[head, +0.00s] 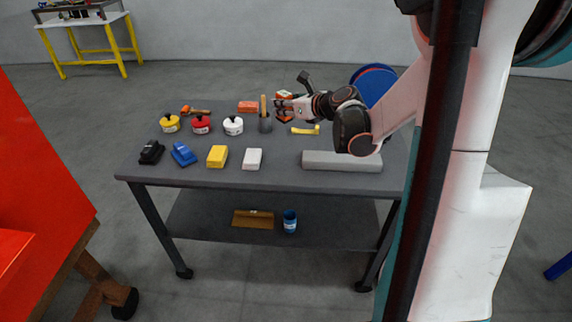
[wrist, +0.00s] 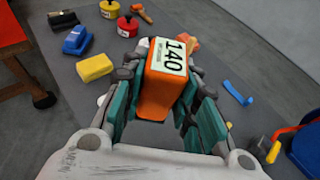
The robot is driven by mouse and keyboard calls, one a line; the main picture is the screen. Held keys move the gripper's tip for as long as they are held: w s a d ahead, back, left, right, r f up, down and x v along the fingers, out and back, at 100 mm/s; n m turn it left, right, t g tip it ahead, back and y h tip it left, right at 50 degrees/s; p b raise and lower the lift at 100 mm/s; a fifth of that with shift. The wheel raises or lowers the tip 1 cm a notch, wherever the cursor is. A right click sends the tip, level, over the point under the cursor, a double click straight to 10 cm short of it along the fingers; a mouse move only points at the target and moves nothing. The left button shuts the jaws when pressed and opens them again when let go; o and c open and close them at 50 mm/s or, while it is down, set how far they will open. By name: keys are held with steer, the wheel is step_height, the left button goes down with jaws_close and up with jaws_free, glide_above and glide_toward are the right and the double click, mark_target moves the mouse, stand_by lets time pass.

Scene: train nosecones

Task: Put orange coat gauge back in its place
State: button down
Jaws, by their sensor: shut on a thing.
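The orange coat gauge (wrist: 160,85) is an orange block with a white label reading 140. In the wrist view it sits between the teal-padded fingers of my gripper (wrist: 165,108), which is shut on it. In the head view my gripper (head: 286,106) is over the back right part of the dark table (head: 285,180), with an orange piece (head: 284,95) showing at its fingers. Whether the gauge touches the tabletop is unclear.
A grey cup with an upright handle (head: 265,124) stands close to my gripper. Yellow (head: 170,124), red (head: 201,125) and white (head: 233,126) pots stand left. Several blocks line the front, including a yellow one (head: 217,156). A long grey bar (head: 341,161) lies front right.

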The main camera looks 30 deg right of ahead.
step_height(320, 180, down, 20)
steer(key=b, duration=0.6)
steer(key=shift+r+b, duration=0.15)
steer(key=shift+b, duration=0.2)
steer(key=shift+f, duration=0.2)
steer(key=c, duration=1.2)
jaws_free()
steer(key=shift+r, duration=0.1)
steer(key=shift+c, duration=0.2)
steer(key=shift+r, duration=0.15)
steer(key=p+v, duration=0.2)
steer(key=v, duration=1)
steer(key=shift+p, duration=0.4)
